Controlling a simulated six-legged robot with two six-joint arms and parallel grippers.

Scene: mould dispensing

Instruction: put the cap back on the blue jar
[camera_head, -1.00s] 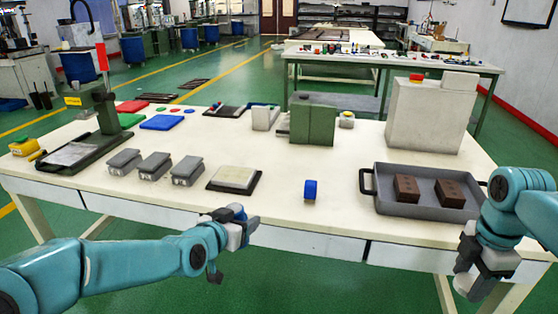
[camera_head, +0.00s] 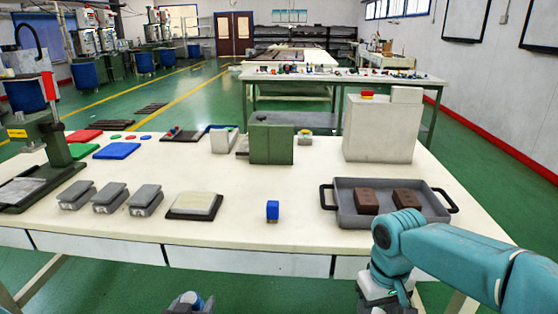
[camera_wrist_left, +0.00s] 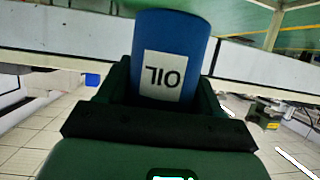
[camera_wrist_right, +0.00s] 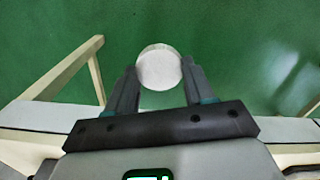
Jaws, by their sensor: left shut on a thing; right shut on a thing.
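My left gripper (camera_wrist_left: 165,88) is shut on a blue jar (camera_wrist_left: 172,28) with a white label reading OIL, which appears upside down in the left wrist view. The jar's top is out of that view. My right gripper (camera_wrist_right: 159,68) is shut on a round white cap (camera_wrist_right: 158,72), held between its fingertips over green floor. The cap and jar are apart; the cap does not show in the left wrist view.
The white table (camera_head: 240,226) lies in front of me. A small blue block (camera_head: 272,211) stands near its front edge. A grey tray (camera_head: 347,216) with two brown blocks is to its right. Several grey boxes (camera_head: 110,198) and a flat pad (camera_head: 195,206) are to the left.

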